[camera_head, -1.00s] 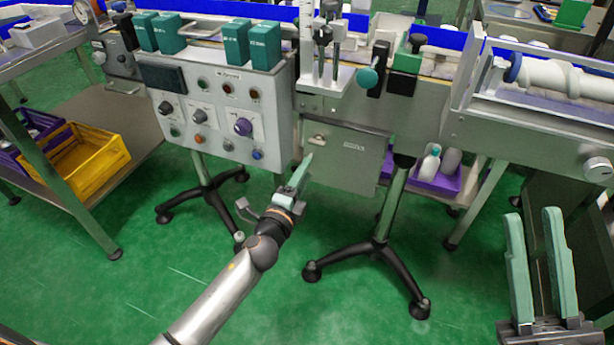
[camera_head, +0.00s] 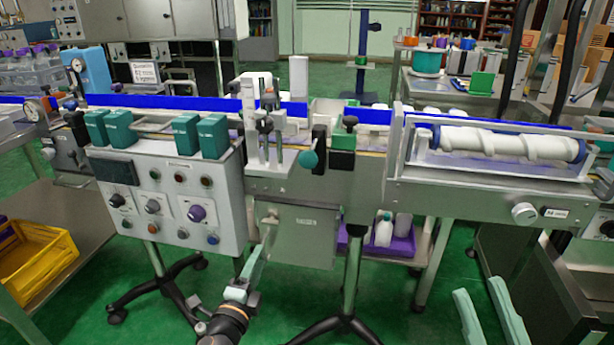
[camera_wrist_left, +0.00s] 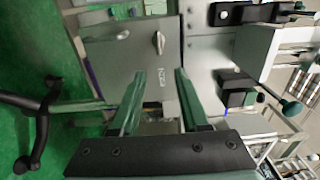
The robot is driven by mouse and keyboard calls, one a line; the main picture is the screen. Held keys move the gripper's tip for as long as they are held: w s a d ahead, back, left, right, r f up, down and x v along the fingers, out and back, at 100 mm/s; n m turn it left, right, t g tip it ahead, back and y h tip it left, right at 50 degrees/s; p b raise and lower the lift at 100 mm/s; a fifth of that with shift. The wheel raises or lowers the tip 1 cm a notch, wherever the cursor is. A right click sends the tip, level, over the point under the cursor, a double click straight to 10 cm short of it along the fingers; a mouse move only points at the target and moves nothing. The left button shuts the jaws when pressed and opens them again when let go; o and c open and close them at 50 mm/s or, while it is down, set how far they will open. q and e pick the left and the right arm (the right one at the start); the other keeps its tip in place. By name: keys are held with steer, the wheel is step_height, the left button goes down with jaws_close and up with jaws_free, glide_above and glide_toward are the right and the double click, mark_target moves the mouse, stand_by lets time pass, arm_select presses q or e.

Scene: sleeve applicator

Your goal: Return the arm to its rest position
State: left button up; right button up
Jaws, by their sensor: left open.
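My left gripper (camera_head: 254,268) is low in front of the machine, below the control panel, in the head view. In the left wrist view the same gripper (camera_wrist_left: 160,88) shows two green fingers apart with nothing between them. It points at a grey cabinet door (camera_wrist_left: 135,60) with a small handle, and I cannot tell the exact gap to it. My right gripper (camera_head: 484,305) shows at the lower right of the head view, with two pale green fingers apart and nothing visible between them. Its base is cut off by the frame edge.
The control panel (camera_head: 171,205) with knobs and lamps stands behind my left arm. A conveyor with a white screw roller (camera_head: 510,145) runs to the right. A yellow crate (camera_head: 38,262) sits at left, a purple bin (camera_head: 402,246) under the conveyor. Green floor is open between the stand legs.

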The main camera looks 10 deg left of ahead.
arm_select(q)
steer(key=s+d+r+n+t+h, duration=0.25)
steer(key=s+r+h, duration=0.45)
steer(key=s+r, duration=0.6)
steer(key=s+d+r+n+t+h, duration=0.2)
steer(key=s+d+r+n+h, duration=0.35)
steer(key=s+r, duration=0.8)
steer(key=w+a+f+n+g+y+p, duration=0.4)
steer(key=w+f+n+g+y+p, duration=0.25)
steer(key=p, duration=0.85)
arm_select(e)
steer(key=w+d+f+m+g+h, duration=0.2)
steer(key=w+f+m+g+h, duration=0.2)
steer(key=w+f+m+h, duration=0.45)
arm_select(q)
steer(key=s+a+f+n+g+y+p, duration=0.1)
steer(key=s+f+g+y+p, duration=0.4)
steer(key=f+p, duration=0.8)
steer(key=s+n+g, duration=0.1)
steer(key=s, duration=0.2)
steer(key=shift+s+a+g, duration=0.25)
steer(key=shift+a+g, duration=0.1)
steer(key=shift+g, duration=0.05)
arm_select(e)
steer(key=s+d+f+m+g+h, duration=0.2)
steer(key=s+f+g+h, duration=0.2)
steer(key=s+f+g, duration=0.5)
steer(key=shift+s+f, duration=0.8)
steer(key=shift+s, duration=0.05)
